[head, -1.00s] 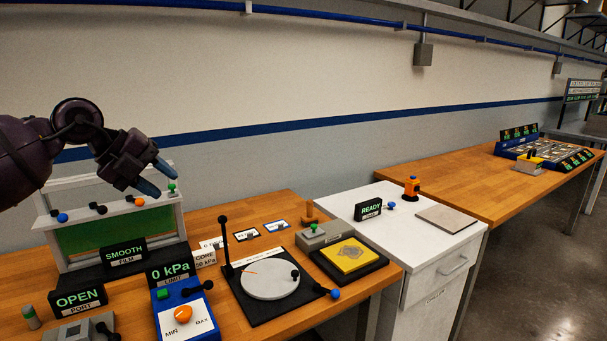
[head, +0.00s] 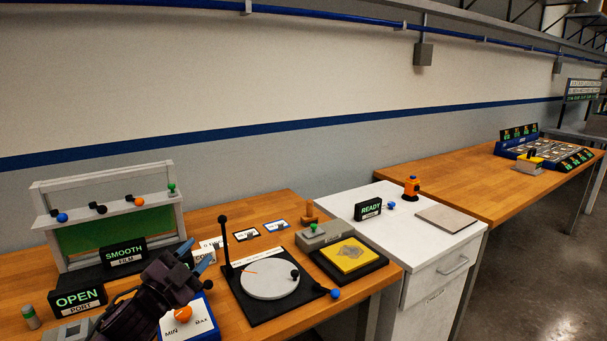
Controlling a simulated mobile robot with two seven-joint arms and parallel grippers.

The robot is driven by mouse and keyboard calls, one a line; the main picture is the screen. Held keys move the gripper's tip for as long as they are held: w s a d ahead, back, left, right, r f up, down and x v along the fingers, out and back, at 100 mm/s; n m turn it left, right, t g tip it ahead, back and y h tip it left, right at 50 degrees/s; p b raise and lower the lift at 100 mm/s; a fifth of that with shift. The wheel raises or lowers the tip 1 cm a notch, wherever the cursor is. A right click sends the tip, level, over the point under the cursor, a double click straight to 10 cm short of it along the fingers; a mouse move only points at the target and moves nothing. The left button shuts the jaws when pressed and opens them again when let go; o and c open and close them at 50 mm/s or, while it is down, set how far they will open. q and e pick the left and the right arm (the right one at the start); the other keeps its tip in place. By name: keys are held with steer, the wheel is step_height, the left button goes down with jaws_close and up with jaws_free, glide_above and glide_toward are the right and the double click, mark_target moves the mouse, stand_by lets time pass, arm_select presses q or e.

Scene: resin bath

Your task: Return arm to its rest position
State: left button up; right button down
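My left gripper (head: 195,256) is dark with two blue fingertips that stand apart, with nothing seen between them. It is low over the left bench, in front of the limit box (head: 202,322) with its orange knob (head: 183,314). It hides the box's "0 kPa" display and part of the core card (head: 205,256). I cannot tell whether it touches anything. My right gripper is out of view.
A green-panelled frame (head: 110,232) with small knobs stands behind. The OPEN sign (head: 78,298) and SMOOTH sign (head: 124,252) stand left. A turntable (head: 270,279) and yellow plate (head: 349,256) lie right. A white cabinet (head: 437,280) adjoins the bench.

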arm_select(q)
steer(key=s+a+f+n+g+y, duration=0.25)
steer(key=s+f+n, duration=0.3)
steer(key=f, duration=0.45)
steer(key=s+a+f+n+g+y, duration=0.1)
steer(key=s+f+n+y, duration=0.25)
steer(key=s+f, duration=0.4)
steer(key=s+a+f+n+g+y, duration=0.2)
steer(key=s+f+n+g, duration=0.1)
steer(key=s+f, duration=1.1)
steer(key=s+n, duration=0.1)
steer(key=s, duration=0.1)
steer(key=shift+s+a+f+g, duration=0.2)
steer(key=shift+s+f+g, duration=0.15)
steer(key=shift+f, duration=0.05)
